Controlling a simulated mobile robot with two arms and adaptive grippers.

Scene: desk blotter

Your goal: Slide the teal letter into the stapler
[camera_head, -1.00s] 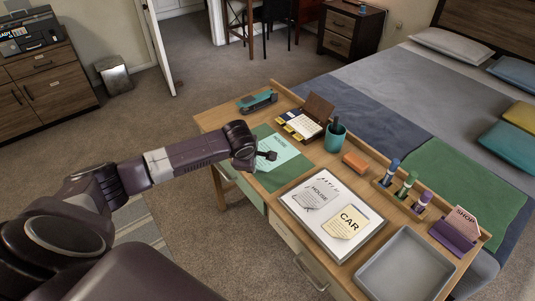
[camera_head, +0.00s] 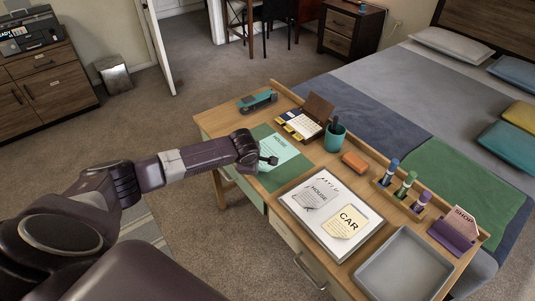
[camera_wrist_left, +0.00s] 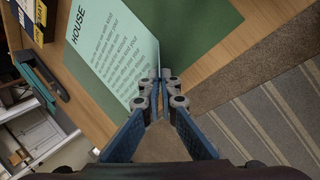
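The teal letter (camera_head: 286,152), headed HOUSE, lies over the green blotter (camera_head: 268,180) near the desk's left edge. It also shows in the left wrist view (camera_wrist_left: 112,45). My left gripper (camera_head: 270,160) is at the letter's near edge. In the left wrist view its fingertips (camera_wrist_left: 162,74) are almost together, with the letter's edge running between them; they look shut on it. The left finger hides part of the letter. The teal and dark stapler (camera_head: 258,101) stands at the desk's far left corner, apart from the letter; it shows at left in the wrist view (camera_wrist_left: 42,80). My right gripper is not in view.
A card holder (camera_head: 302,122) and a teal pen cup (camera_head: 335,137) stand right of the stapler. An orange block (camera_head: 355,162), a white board with notes (camera_head: 307,231), a marker rack (camera_head: 398,200) and a grey tray (camera_head: 372,274) fill the right side. Bare wood separates blotter and stapler.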

